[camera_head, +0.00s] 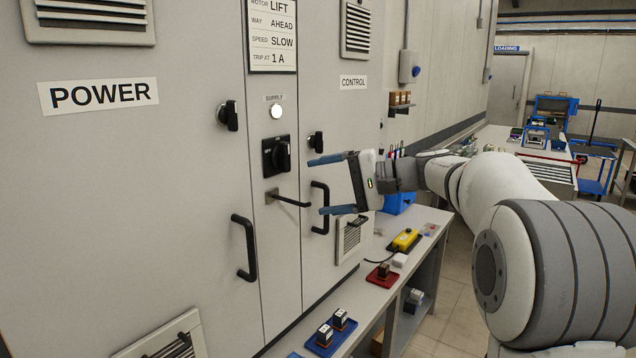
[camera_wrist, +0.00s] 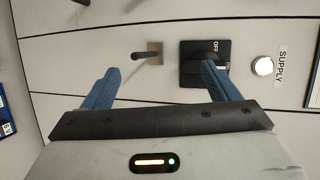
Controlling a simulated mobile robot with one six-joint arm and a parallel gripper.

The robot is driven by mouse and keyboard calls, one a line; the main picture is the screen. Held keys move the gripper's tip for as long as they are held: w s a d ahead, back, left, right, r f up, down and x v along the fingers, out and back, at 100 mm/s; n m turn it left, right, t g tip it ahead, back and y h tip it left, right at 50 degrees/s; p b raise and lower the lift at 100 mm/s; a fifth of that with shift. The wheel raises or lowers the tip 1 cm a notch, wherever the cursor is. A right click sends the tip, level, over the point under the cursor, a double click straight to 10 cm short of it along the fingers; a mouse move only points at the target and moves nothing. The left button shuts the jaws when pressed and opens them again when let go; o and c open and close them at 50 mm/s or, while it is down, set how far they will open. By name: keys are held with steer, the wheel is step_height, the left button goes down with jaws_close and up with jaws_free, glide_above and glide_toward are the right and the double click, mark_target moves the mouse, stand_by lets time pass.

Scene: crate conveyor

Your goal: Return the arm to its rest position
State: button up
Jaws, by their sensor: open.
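My gripper (camera_head: 322,186) is open and empty in front of the grey cabinet (camera_head: 130,180) in the head view. Its two blue fingers are spread apart and point left toward the cabinet face. A black rotary switch (camera_head: 276,156) and a dark bar handle (camera_head: 288,200) are on the narrow middle panel near the fingers. In the wrist view the fingers (camera_wrist: 158,85) frame the bar handle (camera_wrist: 147,57) and the switch (camera_wrist: 205,62), which shows OFF. I cannot tell the exact gap to the panel. My arm stretches in from the right.
A lit supply lamp (camera_head: 276,111) sits above the switch. Black door handles (camera_head: 244,248) stick out from the cabinet. A bench (camera_head: 375,300) below holds a blue tray (camera_head: 322,345), a red tray (camera_head: 382,277) and a yellow control box (camera_head: 405,240). Open floor lies right of the bench.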

steer(key=s+d+f+n+h+p, duration=0.1)
steer(key=s+d+f+h, duration=0.3)
steer(key=s+f, duration=0.3)
steer(key=s+d+f+n+g+h, duration=0.1)
steer(key=s+d+f+h, duration=0.2)
steer(key=s, duration=1)
steer(key=s+d+f+n+h+p, duration=0.1)
steer(key=s+d+f+h, duration=0.3)
steer(key=s+f+h, duration=0.3)
steer(key=s+f, duration=0.3)
steer(key=f, duration=0.2)
steer(key=shift+d+n+g+h+p, duration=0.3)
steer(key=shift+d+p, duration=0.05)
steer(key=shift+s, duration=0.1)
